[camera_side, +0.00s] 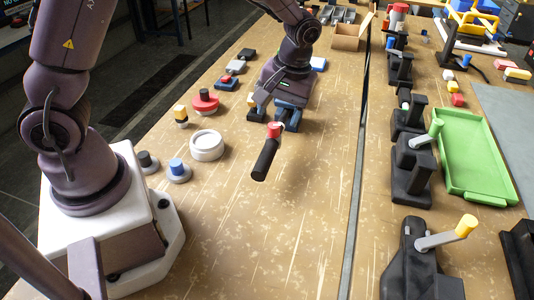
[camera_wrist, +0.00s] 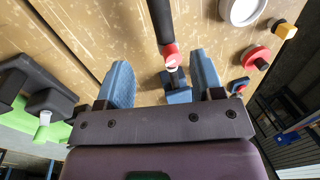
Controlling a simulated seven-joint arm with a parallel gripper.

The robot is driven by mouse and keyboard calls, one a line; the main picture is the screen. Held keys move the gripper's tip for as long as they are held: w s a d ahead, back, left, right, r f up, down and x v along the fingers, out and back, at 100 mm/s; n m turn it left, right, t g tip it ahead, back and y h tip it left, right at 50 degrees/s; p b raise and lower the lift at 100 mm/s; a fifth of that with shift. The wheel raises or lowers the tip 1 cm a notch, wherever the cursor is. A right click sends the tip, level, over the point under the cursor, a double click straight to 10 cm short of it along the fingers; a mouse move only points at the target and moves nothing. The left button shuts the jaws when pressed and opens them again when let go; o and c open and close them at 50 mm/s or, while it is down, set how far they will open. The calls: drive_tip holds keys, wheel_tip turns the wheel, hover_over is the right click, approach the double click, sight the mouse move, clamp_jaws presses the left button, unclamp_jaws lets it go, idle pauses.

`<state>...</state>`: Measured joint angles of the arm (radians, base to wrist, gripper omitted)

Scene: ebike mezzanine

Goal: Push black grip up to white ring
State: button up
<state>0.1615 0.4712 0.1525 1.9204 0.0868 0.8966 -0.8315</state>
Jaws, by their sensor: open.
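A black grip (camera_side: 265,160) with a red collar (camera_side: 275,130) and a small white end slants in the middle of the bench in the side view. In the wrist view the black grip (camera_wrist: 160,18) comes down from the top edge to the red collar (camera_wrist: 170,50), with a narrow white band or end (camera_wrist: 172,64) below it. My gripper (camera_side: 276,118) is open at the collar end. Its blue fingers (camera_wrist: 160,62) stand on both sides of the collar, with visible gaps. Whether the white part is a separate ring is unclear.
A blue-black block (camera_wrist: 178,92) shows between the fingers, beyond them. A white round dish (camera_side: 207,146), a red knob (camera_side: 205,102) and several small knobs stand to the left. Black clamps and a green tray (camera_side: 470,188) are right of the bench gap.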

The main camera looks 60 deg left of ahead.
sight(267, 153)
drive_tip(key=f, duration=0.4)
drive_tip(key=s+a+f, duration=0.1)
drive_tip(key=f, duration=0.3)
drive_tip(key=s+f, duration=0.1)
drive_tip(key=f, duration=0.3)
drive_tip(key=shift+a+f, duration=0.35)
drive_tip(key=shift+a, duration=0.05)
